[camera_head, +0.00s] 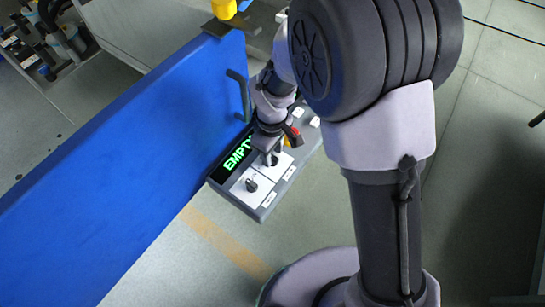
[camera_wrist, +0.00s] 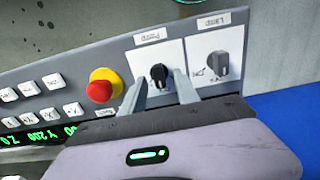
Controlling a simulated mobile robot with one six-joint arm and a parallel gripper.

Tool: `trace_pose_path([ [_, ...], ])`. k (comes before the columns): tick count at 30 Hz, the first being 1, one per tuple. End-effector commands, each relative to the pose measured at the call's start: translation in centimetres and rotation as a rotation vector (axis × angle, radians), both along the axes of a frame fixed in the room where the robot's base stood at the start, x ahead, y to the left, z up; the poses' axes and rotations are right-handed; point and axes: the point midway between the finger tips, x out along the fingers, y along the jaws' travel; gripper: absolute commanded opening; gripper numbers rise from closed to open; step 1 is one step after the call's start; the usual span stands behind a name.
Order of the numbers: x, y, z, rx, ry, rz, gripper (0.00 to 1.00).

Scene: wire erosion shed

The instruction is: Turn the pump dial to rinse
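The pump dial (camera_wrist: 158,74) is a small black knob on a white plate marked Pump, which appears upside down in the wrist view. The two fingers of my gripper (camera_wrist: 158,86) stand on either side of it, open, with a gap visible on both sides. I cannot read which setting the dial points to; the fingers cover parts of its plate. In the head view my gripper (camera_head: 268,150) points down at the control panel (camera_head: 222,192), over the pump dial (camera_head: 274,160).
A lamp dial (camera_wrist: 217,65) sits beside the pump dial. A red emergency button (camera_wrist: 99,91) on a yellow base and several white buttons (camera_wrist: 54,82) are on the other side. The display (camera_head: 238,154) reads EMPTY in green. A blue panel (camera_head: 150,150) stands left of the control panel.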

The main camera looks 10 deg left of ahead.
Motion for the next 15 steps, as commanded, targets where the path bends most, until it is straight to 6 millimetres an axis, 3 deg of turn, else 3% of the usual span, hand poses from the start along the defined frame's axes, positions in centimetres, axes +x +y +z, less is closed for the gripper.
trace_pose_path([
  [3,0.00,-0.01,-1.15,0.000,0.000,-0.001,0.37],
  [11,0.01,-0.01,-1.24,0.000,0.000,-0.001,0.37],
  [15,0.01,-0.01,-1.23,0.000,0.000,-0.001,0.14],
])
